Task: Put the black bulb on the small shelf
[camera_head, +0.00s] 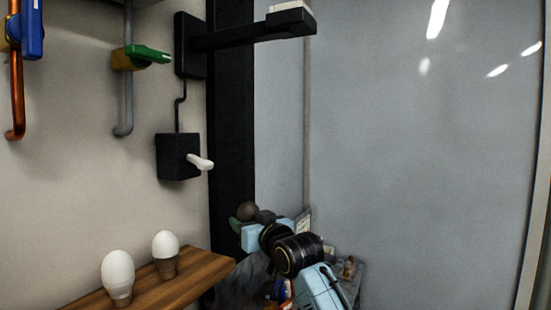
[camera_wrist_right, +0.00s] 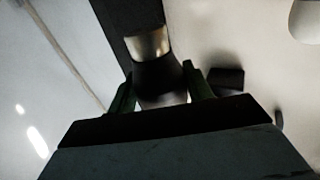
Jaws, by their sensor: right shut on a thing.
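The black bulb (camera_head: 247,210) shows as a dark round shape at the tip of my right gripper (camera_head: 248,220) in the head view. In the right wrist view, my right gripper (camera_wrist_right: 160,88) has its green fingers shut on the bulb (camera_wrist_right: 157,75), whose metallic base (camera_wrist_right: 148,44) points away from the gripper. The small wooden shelf (camera_head: 207,272) is at the lower left of the head view, left of and below the gripper, with a gap between them. Two white bulbs (camera_head: 118,272) (camera_head: 165,246) stand on it. My left gripper is not in view.
A black switch box (camera_head: 176,157) with a white lever (camera_head: 200,163) is on the wall above the shelf. A black lamp arm (camera_head: 250,36) sticks out above. Pipes with a green-handled valve (camera_head: 146,54) and a blue-handled valve (camera_head: 31,28) are at left. A cluttered surface lies behind my arm.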

